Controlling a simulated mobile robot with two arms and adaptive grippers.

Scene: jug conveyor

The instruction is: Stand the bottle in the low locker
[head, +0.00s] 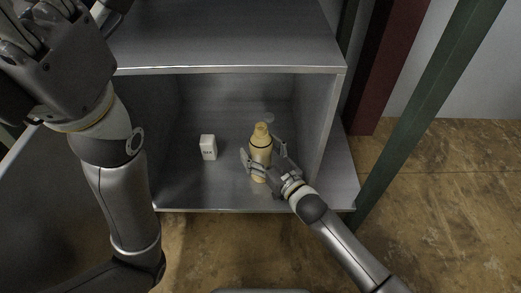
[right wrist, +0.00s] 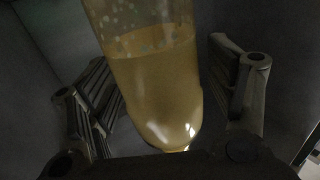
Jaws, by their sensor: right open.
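In the right wrist view the bottle (right wrist: 155,75) is a clear body with yellowish content between the two spread fingers, with gaps on both sides. My left gripper (head: 40,45) is raised at the upper left, outside the locker; its finger opening is not clear.
A small white box (head: 208,147) with dark print stands in the locker, left of the bottle. The locker's top panel (head: 225,69) and right wall (head: 328,135) bound the space. A green post (head: 420,100) stands on the right.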

